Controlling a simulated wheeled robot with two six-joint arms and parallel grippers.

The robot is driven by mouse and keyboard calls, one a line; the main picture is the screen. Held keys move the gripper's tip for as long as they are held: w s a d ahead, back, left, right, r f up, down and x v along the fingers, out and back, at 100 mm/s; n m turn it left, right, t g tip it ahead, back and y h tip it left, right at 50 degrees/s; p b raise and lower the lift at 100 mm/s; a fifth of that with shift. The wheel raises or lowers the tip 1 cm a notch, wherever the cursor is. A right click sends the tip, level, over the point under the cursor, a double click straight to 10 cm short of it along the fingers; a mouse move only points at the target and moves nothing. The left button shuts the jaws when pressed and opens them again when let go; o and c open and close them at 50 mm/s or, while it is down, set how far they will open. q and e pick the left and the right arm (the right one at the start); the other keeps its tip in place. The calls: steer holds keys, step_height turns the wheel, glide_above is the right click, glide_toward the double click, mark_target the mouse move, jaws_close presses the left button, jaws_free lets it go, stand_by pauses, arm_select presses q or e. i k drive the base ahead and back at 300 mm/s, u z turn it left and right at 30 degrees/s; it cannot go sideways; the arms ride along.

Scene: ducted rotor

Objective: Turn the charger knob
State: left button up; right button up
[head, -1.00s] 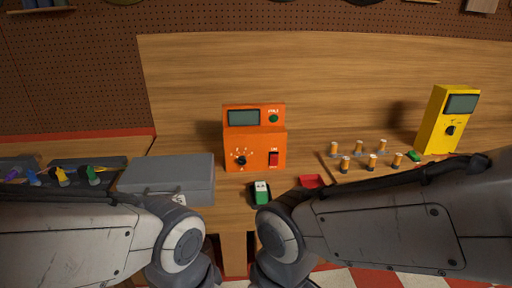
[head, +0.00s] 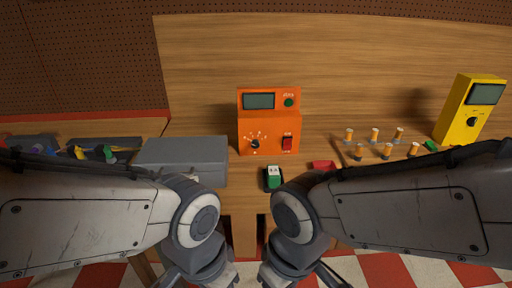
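The orange charger (head: 269,124) stands upright on the wooden bench, with a dark screen on its upper part. Its small black knob (head: 255,144) sits low on the left of the front face, ringed by white marks. My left gripper (head: 196,280) and my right gripper (head: 298,280) hang at the bottom edge of the head view, below and in front of the bench. Both are well apart from the knob. Their fingertips are cut off or too dark to judge, and I see nothing held in them.
A red switch (head: 287,143) and a green button (head: 289,102) are on the charger. A grey case (head: 182,156) stands left of it. A green-and-white battery (head: 273,178) sits in front. Several orange-capped cylinders (head: 375,136) and a yellow meter (head: 470,109) are at right.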

mark_target(255, 143)
steer(key=z, duration=2.2)
steer(key=k, duration=1.05)
steer(key=u, duration=2.05)
steer(key=i, duration=0.5)
steer(key=u, duration=0.1)
